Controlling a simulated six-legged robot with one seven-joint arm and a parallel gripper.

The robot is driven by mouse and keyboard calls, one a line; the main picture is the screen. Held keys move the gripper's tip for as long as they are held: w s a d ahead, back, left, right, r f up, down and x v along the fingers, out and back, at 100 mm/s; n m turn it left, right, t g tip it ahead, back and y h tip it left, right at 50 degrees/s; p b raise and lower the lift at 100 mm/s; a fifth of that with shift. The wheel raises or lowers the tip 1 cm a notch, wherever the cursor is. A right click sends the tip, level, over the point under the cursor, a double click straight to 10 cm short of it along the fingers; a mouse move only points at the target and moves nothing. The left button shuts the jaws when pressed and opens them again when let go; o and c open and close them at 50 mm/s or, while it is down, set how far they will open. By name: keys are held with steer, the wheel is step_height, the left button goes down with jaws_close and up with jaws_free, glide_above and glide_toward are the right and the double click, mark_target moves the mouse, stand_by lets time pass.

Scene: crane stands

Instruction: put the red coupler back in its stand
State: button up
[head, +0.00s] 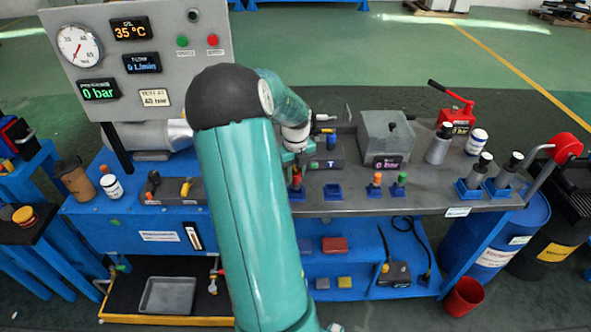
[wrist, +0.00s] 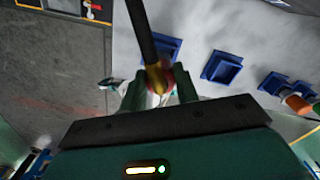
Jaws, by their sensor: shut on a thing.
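The red coupler (head: 297,180) is upright below my wrist in the head view. My gripper (head: 296,168) is shut on it. In the wrist view my gripper (wrist: 158,90) has its two teal fingers on either side of the red coupler (wrist: 168,77), which is partly hidden behind a dark rod with a yellow end. A blue stand (head: 297,195) is directly under the coupler in the head view; it also shows just beyond the fingers in the wrist view (wrist: 172,44). I cannot tell whether the coupler touches this stand.
To the right are an empty blue stand (head: 333,193), then an orange coupler (head: 375,180) and a green coupler (head: 399,180) in their stands. A grey box (head: 386,137) stands behind them. A black-topped block (head: 326,155) is close behind my gripper.

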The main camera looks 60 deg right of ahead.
steer(key=shift+f, duration=0.1)
stand_by(0.4)
steer(key=shift+f, duration=1.35)
steer(key=o, duration=1.1)
steer(key=shift+r, duration=2.5)
step_height(320, 180, up, 14)
steer(key=shift+f, duration=0.1)
